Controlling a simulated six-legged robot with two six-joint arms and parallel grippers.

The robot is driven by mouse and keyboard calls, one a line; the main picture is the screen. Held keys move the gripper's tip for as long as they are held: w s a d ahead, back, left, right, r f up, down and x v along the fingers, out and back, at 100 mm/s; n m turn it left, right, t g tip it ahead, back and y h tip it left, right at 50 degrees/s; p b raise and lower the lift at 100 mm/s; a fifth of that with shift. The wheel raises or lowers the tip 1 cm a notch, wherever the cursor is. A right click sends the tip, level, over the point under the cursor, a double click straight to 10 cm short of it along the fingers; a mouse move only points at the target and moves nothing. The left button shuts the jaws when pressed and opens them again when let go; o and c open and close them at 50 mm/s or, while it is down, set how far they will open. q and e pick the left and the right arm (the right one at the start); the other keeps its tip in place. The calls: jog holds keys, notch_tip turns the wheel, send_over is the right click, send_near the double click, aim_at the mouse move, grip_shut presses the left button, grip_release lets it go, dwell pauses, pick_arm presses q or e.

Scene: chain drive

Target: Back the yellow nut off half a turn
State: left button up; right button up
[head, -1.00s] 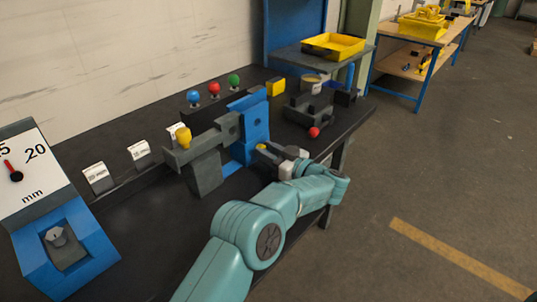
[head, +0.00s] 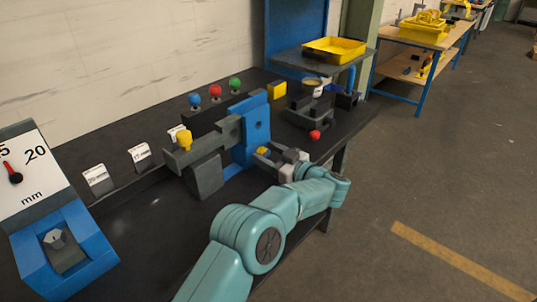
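The yellow nut (head: 262,151) is a small yellow piece at the right side of the upright blue plate (head: 256,126), on the dark workbench. My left gripper (head: 268,156) reaches up to it from the lower right, with its dark fingers right at the nut. The fingers partly hide the nut, and I cannot tell whether they press on it or stand apart around it. My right gripper is not in view.
A grey bracket (head: 205,172) with a yellow knob (head: 184,139) stands left of the plate. Blue, red and green knobs line the back. A blue dial gauge (head: 62,252) is at the left. A red ball (head: 314,134) lies near the right edge.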

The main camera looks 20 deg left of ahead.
pick_arm(q)
jog(key=shift+d, duration=0.1)
jog(key=v, duration=1.6)
jog(key=shift+d, duration=0.1)
